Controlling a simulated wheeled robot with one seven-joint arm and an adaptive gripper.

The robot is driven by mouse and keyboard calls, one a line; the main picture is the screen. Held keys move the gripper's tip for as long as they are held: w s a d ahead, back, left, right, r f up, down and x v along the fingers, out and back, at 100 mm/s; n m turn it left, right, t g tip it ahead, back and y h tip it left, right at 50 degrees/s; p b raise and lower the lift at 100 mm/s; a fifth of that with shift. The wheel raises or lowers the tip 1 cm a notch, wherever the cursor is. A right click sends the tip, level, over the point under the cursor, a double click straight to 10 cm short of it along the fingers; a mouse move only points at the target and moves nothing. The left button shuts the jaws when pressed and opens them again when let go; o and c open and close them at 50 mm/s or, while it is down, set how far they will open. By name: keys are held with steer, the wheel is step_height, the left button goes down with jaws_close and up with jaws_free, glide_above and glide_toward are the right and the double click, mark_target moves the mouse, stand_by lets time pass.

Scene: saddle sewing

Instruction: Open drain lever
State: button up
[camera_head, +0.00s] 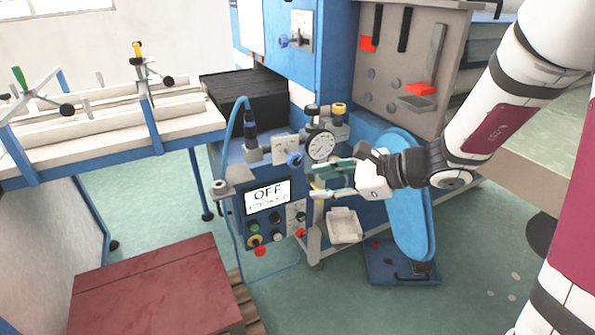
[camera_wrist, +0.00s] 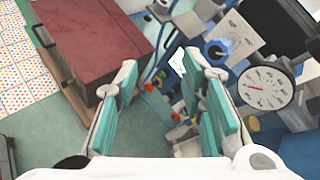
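The machine has several small handles, and I cannot tell which is the drain lever. A blue knob (camera_head: 295,159) sits by a white marked plate left of the round gauge (camera_head: 320,145); it also shows in the wrist view (camera_wrist: 217,47). A red knob (camera_head: 300,232) is on the lower front, below another small plate. A second red one (camera_head: 260,251) is under the display. My gripper (camera_head: 316,180) is open and empty in front of the machine, just below the gauge. In the wrist view its green-padded fingers (camera_wrist: 160,75) stand apart with nothing between them.
The display (camera_head: 268,196) reads OFF. A small white tray (camera_head: 344,226) is below my gripper. A blue hose (camera_head: 229,130) runs along the machine's left. A dark red box (camera_head: 155,290) stands front left. A blue oval guard (camera_head: 410,195) is to the right.

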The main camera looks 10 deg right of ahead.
steer(key=w+d+f+m+t+h+b, duration=0.2)
steer(key=w+d+f+m, duration=0.25)
steer(key=f, duration=0.25)
steer(key=w+d+f+m+t+h+b, duration=0.1)
steer(key=w+d+f+m+t+b, duration=0.2)
steer(key=d+f+m, duration=0.4)
steer(key=shift+n+g, duration=0.4)
steer(key=shift+n, duration=0.55)
steer(key=b+x, duration=0.3)
steer(key=x, duration=1.2)
steer(key=shift+d+f, duration=0.1)
steer(key=shift+c, duration=0.2)
